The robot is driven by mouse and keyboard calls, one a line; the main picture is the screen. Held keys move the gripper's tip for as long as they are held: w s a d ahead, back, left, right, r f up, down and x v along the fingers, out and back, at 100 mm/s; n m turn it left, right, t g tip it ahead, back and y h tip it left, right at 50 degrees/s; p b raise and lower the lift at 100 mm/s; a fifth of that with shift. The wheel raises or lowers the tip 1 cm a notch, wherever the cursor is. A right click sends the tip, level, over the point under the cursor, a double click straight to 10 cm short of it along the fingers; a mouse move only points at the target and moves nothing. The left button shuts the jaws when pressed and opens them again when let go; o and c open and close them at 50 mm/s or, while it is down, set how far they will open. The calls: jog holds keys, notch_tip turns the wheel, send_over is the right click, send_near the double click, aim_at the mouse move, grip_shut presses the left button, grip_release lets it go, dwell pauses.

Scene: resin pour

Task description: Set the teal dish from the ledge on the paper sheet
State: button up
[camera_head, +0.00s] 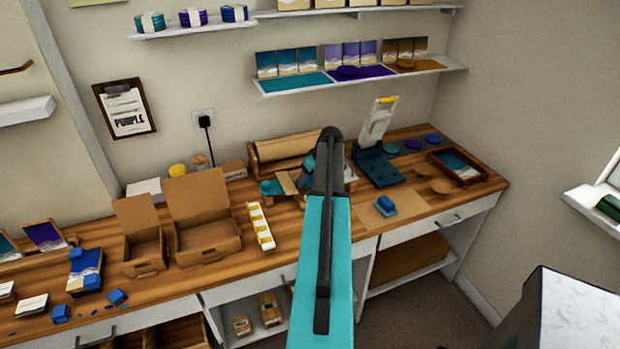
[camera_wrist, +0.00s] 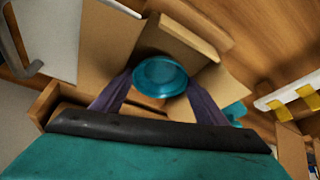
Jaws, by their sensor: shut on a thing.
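The teal dish (camera_wrist: 160,75) is round and sits between the purple fingers of my gripper (camera_wrist: 160,82), which is shut on it. In the head view my gripper (camera_head: 307,174) is low over the back half of the workbench, partly hidden by my arm. Tan paper (camera_wrist: 110,42) lies below and around the dish in the wrist view; I cannot tell whether the dish touches it. The ledge (camera_head: 360,76) on the wall carries teal, purple and amber sections. A purple dish and an amber dish stand on it, and its teal section is bare.
Left of my gripper are a white tray with yellow pieces (camera_head: 260,227) and open cardboard boxes (camera_head: 201,215). A paper roll rack (camera_head: 285,150) stands behind. To the right are a dark blue press-like stand (camera_head: 377,165), a blue block (camera_head: 385,204) on tan paper, and a framed tray (camera_head: 457,166).

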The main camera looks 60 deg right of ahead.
jog(key=shift+f, duration=0.15)
jog(key=o, duration=0.8)
jog(key=shift+r, duration=0.25)
jog(key=shift+b+v, duration=1.5)
jog(key=shift+v, duration=4.45)
